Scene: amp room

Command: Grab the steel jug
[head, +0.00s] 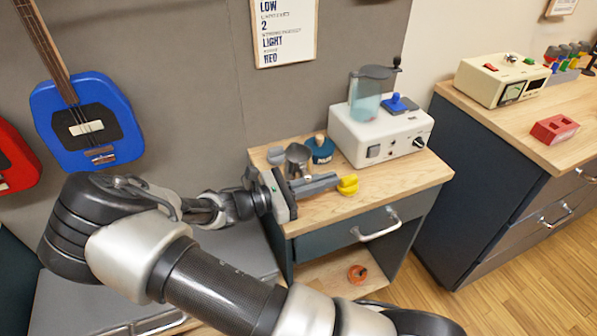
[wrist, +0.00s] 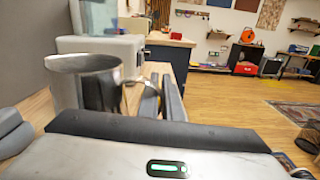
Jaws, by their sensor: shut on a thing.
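The steel jug (head: 298,155) is a small shiny metal vessel at the left part of the wooden cabinet top, partly hidden by my gripper. In the wrist view the jug (wrist: 85,82) looks large and upright at the left, with its open rim on top and its handle side towards my fingers. My gripper (head: 322,184) reaches in from the left, low over the cabinet top. Its dark fingers (wrist: 162,98) are close together beside the jug, shut on it at the handle side. The exact contact is hidden.
A white blender machine (head: 380,132) stands behind on the same top. A blue round item (head: 320,150) sits beside the jug. A yellow item (head: 348,184) lies by my fingertips. The cabinet top's right front (head: 405,178) is clear.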

